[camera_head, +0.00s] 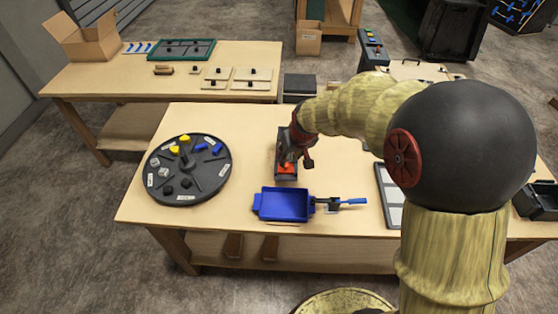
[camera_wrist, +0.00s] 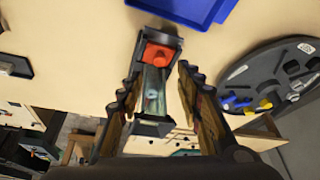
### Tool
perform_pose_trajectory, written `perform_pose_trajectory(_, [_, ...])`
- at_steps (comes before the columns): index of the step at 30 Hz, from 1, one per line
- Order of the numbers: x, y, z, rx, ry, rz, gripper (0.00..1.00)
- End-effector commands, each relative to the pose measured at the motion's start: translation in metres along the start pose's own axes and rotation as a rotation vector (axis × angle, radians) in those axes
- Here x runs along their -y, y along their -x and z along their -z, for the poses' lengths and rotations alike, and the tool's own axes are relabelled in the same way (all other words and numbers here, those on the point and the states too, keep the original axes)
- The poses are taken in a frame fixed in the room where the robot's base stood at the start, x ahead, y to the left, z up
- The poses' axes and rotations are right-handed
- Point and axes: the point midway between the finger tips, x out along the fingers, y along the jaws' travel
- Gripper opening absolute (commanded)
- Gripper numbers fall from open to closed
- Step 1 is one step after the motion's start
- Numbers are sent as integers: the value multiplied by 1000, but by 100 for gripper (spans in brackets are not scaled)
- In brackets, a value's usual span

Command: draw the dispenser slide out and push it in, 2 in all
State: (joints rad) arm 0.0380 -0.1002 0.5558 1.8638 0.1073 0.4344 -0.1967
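The dispenser (camera_head: 286,173) is a narrow dark box on the near table, with its front end toward the blue tray. An orange-red block (camera_wrist: 158,54) sits at that end, beside a clear, greenish section (camera_wrist: 153,86) with something small and pale inside. I cannot tell how far the slide is out. My gripper (camera_head: 296,157) is over the dispenser and hides its rear part in the head view. In the wrist view my gripper (camera_wrist: 157,76) is open, its two ridged fingers apart on either side of the dispenser. No contact is clear.
A blue tray (camera_head: 283,204) with a handle lies just in front of the dispenser. A dark round turntable (camera_head: 188,186) with small blocks stands to the left. A pale panelled tray (camera_head: 391,197) is at the right. Bare tabletop lies between turntable and dispenser.

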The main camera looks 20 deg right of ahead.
Motion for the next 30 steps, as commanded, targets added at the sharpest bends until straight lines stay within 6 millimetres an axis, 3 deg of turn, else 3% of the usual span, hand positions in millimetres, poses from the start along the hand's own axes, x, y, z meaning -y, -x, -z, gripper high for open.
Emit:
perform_pose_trajectory(15, [0,-67,-2,2,10,0,36])
perform_pose_trajectory(30, [0,-77,-1,-1,9,0,32])
